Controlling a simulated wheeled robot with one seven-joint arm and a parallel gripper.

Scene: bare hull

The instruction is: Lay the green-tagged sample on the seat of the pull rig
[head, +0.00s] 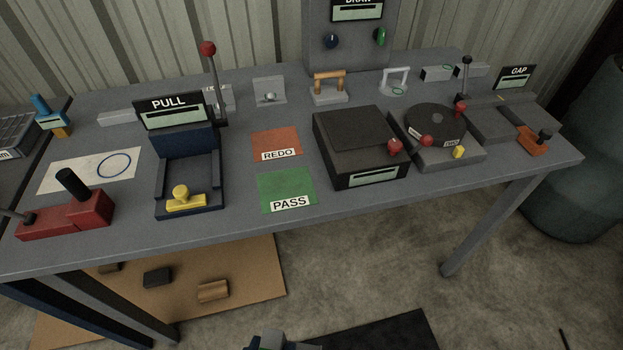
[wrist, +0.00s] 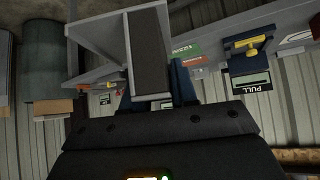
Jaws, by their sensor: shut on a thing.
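The pull rig (head: 187,150) is a dark blue stand on the left of the table, under a black PULL sign (head: 169,109). A yellow knobbed piece (head: 185,200) sits at the front of its seat. The rig also shows upside down in the wrist view (wrist: 249,68). My gripper (head: 275,341) is at the bottom edge of the head view, away from the rig and in front of the table. In the wrist view its blue fingers (wrist: 155,97) are shut on a long dark grey block (wrist: 150,60), seemingly the sample. I cannot make out its tag clearly.
Right of the rig lie an orange REDO mat (head: 277,142) and a green PASS mat (head: 286,184), both bare. A dark box (head: 362,140) and a turntable (head: 435,122) stand farther right. A red device (head: 70,215) stands left of the rig. A tall red-knobbed lever (head: 212,75) rises behind.

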